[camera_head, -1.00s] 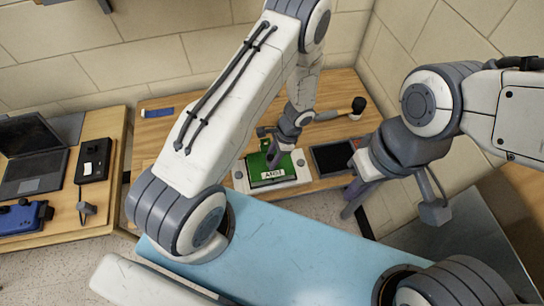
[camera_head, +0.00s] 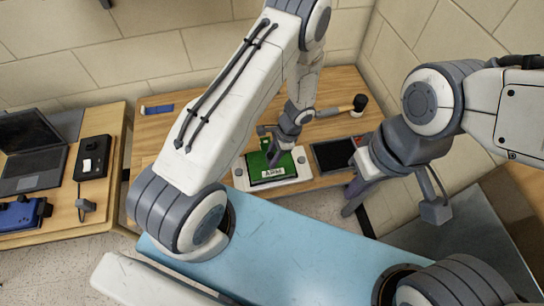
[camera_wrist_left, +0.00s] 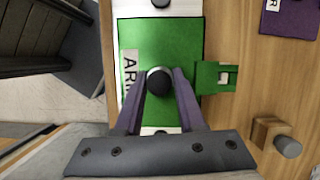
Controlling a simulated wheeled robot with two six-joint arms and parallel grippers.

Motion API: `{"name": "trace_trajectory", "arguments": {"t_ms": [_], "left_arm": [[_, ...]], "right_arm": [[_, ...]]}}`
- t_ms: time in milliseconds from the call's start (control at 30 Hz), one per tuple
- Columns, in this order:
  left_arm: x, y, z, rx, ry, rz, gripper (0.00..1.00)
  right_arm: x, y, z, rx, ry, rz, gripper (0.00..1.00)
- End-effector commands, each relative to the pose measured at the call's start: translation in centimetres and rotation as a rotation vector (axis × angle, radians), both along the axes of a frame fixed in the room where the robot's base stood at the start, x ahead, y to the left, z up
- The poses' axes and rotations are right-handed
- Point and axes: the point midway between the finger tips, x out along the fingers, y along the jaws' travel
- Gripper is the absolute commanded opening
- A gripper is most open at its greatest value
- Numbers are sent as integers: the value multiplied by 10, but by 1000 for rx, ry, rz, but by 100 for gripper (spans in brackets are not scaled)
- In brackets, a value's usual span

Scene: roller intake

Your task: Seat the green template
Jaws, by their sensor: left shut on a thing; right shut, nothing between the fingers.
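The green template (camera_head: 257,172) is a flat plate with a white letter label and a side tab. It lies over the pale fixture (camera_head: 240,178); whether it rests flat or hovers just above I cannot tell. The wrist view shows the template (camera_wrist_left: 188,42) across the silver fixture (camera_wrist_left: 180,9), with fixture knobs beyond its ends. My left gripper (camera_head: 274,158) is shut on the black knob (camera_wrist_left: 160,81) at the template's middle, its purple fingers on either side. My right gripper (camera_head: 348,211) is shut and empty, apart from the fixture on the right.
The wrist view shows a purple plate (camera_wrist_left: 292,17) and a wooden block with a grey knob (camera_wrist_left: 268,132). A laptop (camera_head: 30,155) stands on the left table.

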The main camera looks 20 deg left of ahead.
Motion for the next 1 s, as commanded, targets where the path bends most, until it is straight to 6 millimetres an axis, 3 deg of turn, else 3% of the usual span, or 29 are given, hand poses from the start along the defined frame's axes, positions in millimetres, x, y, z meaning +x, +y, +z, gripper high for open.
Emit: {"name": "trace_trajectory", "arguments": {"t_ms": [933, 967, 1000], "left_arm": [[0, 0, -20, 0, 0, 0, 0], [0, 0, -19, 0, 0, 0, 49], [0, 0, -19, 0, 0, 0, 49]], "right_arm": [[0, 0, -18, 0, 0, 0, 0], [0, 0, -16, 0, 0, 0, 0], [0, 0, -16, 0, 0, 0, 0]]}}
